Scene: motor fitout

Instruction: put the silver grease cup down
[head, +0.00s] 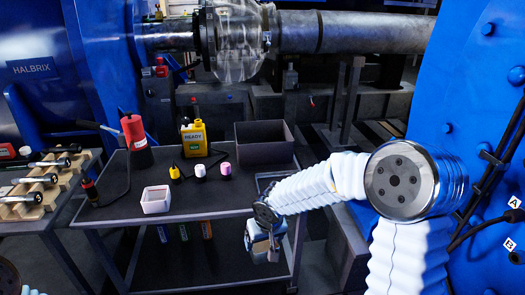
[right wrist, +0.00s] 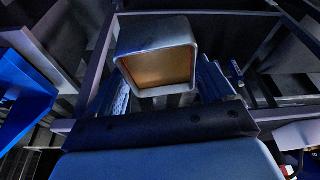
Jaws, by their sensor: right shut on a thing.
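The silver grease cup (right wrist: 146,36) is a square, metal-walled cup with a brownish inside, seen mouth-on in the right wrist view. It sits between the two fingers of my right gripper (right wrist: 160,92), which is shut on it. In the head view my right gripper (head: 268,250) hangs low by the right end of the cart (head: 215,200). I cannot clearly make out the cup there. My left gripper cannot be made out in the head view.
The cart top holds a white square tray (head: 156,207), a dark open bin (head: 264,155), a yellow jug (head: 194,138), several small bottles (head: 199,172) and a red-topped cylinder (head: 136,135). Its front middle is clear. A wooden tool rack (head: 40,186) stands left. Blue machine housing (head: 450,100) rises right.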

